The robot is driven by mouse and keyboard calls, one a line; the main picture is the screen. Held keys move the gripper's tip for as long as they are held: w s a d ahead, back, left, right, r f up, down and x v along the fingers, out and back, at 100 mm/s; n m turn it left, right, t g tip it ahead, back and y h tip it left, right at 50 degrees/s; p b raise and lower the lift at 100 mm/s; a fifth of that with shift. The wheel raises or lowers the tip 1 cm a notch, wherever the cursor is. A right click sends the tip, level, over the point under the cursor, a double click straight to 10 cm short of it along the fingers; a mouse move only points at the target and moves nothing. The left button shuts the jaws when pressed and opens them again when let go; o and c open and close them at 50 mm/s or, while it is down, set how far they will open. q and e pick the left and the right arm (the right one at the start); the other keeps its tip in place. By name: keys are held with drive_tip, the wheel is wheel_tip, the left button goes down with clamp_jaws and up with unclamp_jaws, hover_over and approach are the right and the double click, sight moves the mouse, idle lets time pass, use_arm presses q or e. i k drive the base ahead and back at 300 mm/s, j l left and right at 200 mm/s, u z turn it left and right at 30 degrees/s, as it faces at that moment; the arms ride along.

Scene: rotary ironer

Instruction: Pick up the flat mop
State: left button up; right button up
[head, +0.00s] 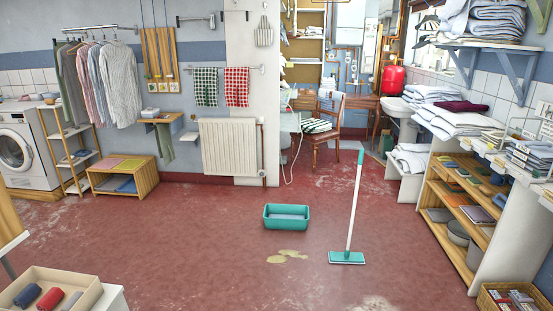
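The flat mop stands upright on the red floor, a little right of the middle of the head view. Its white handle (354,208) has a teal grip at the top and leans slightly right. Its flat teal mop head (346,258) rests on the floor. A teal tub (286,217) with greyish contents sits on the floor to the left of the mop, apart from it. A yellowish puddle (287,256) lies between the tub and the mop head. Neither of my grippers is in view.
A wooden shelf (460,205) with folded linen lines the right side. A wooden chair (328,130) stands behind the mop. A box with rolled cloths (50,290) is at front left, and a basket (512,299) at front right. The floor around the mop is mostly clear.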

sight(347, 257)
drive_tip(key=i, duration=2.2)
